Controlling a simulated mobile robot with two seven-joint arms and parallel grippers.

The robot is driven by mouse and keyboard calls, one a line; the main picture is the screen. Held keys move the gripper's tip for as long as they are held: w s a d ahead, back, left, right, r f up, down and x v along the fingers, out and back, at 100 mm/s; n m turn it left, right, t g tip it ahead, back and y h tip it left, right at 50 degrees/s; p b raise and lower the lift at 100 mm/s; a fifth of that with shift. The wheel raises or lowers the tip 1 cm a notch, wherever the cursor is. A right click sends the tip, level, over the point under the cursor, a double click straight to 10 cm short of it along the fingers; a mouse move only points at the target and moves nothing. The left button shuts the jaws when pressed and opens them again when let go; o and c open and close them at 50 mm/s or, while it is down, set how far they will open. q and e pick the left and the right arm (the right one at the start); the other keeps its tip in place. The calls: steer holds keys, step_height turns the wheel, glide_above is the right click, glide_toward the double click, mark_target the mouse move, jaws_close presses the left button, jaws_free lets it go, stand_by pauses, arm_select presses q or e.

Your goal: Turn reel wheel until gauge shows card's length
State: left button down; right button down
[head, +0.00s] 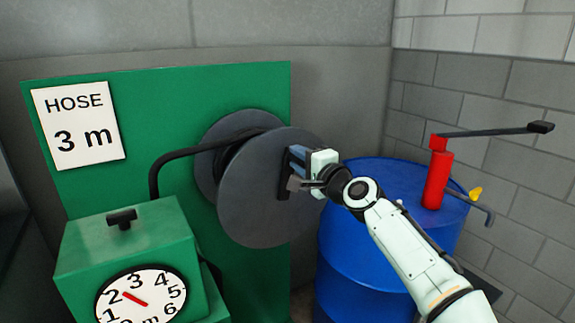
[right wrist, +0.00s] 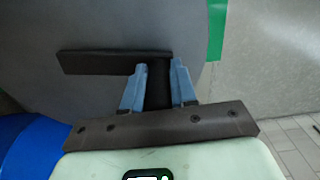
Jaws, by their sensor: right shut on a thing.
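The reel wheel (head: 255,205) is a dark grey disc in front of the green panel. My right gripper (head: 300,170) is at the right part of its face, shut on the black handle. In the right wrist view the handle (right wrist: 158,88) stands between the two blue fingers, in front of the wheel's face (right wrist: 100,25). The white gauge (head: 160,297) on the green box is cut off by the bottom edge. Its red needle (head: 135,299) points up-left between 2 and 3, nearer 2. The card (head: 78,127) reads "HOSE 3 m". My left gripper is not in view.
A black hose (head: 165,165) runs from the reel to the green box (head: 130,235). A blue drum (head: 350,250) with a red hand pump (head: 437,175) stands right of the reel, behind my right arm. Grey block walls close off the corner.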

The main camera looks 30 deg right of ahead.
steer(key=shift+w+d+f+m, duration=0.1)
steer(key=shift+d+f+m, duration=0.2)
steer(key=shift+d+m, duration=0.6)
steer(key=shift+d+f+m, duration=0.25)
steer(key=shift+d+m, duration=0.6)
steer(key=shift+m, duration=0.05)
steer(key=c, duration=0.9)
jaws_free()
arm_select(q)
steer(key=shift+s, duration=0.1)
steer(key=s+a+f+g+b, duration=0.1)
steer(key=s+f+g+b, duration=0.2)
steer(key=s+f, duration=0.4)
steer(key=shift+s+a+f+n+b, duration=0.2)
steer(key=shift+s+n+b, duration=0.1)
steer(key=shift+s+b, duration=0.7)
arm_select(e)
steer(key=s+d, duration=0.1)
steer(key=s, duration=1.2)
steer(key=shift+s, duration=0.2)
